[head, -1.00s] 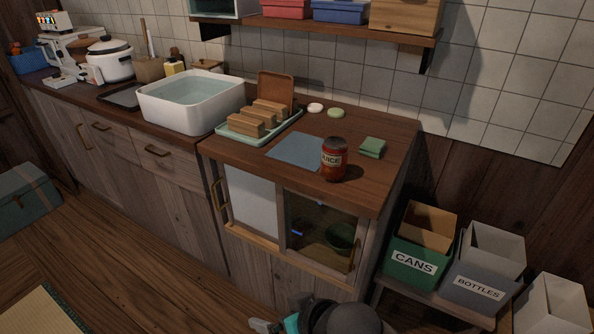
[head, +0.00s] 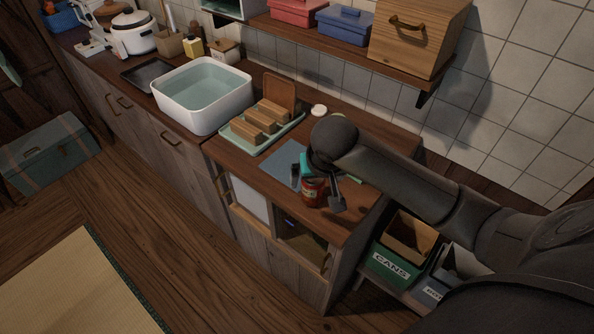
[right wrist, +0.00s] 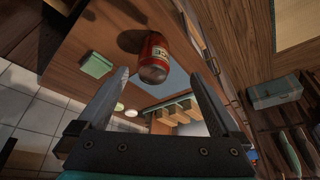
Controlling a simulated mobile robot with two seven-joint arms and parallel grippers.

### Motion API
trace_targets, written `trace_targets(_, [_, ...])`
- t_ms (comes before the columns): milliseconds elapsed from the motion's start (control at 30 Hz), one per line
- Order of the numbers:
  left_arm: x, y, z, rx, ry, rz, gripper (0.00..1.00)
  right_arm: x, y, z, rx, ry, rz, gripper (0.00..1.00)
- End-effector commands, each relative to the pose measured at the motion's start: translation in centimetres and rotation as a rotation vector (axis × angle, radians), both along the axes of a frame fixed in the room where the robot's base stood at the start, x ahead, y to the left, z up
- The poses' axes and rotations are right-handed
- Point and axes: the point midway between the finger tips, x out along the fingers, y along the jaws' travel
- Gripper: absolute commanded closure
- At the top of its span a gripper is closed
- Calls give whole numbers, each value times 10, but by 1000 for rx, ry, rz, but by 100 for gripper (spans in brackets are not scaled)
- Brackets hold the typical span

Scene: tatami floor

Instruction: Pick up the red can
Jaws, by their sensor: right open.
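The red can (head: 312,192) stands upright on the wooden counter near its front edge, its upper part partly covered by my right arm in the head view. In the right wrist view the red can (right wrist: 155,58) shows beyond and between the two fingers, apart from them. My right gripper (head: 322,187) is open and empty, with its fingers pointing down close by the can; it also shows in the right wrist view (right wrist: 163,85). My left gripper is not in view.
A blue-grey mat (head: 286,165) lies behind the can. A tray (head: 236,136) with wooden blocks and a white water basin (head: 203,95) stand to the left. A green sponge (right wrist: 97,65) is nearby. A cans bin (head: 390,264) stands below right. A shelf (head: 345,62) hangs above.

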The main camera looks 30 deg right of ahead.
Motion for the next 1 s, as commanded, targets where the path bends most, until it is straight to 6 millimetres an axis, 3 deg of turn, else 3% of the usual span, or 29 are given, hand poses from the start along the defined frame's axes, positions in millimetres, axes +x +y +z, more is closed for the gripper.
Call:
trace_targets(67, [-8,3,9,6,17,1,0,2,-7,15,-10,6,-24,0])
trace_targets(200, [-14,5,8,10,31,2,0,4,-12,16,-16,14,-45,0])
trace_targets(700, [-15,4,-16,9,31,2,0,33,-24,-64,-16,13,-45,0])
trace_targets(1000, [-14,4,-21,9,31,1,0,41,-26,-79,-15,12,-44,0])
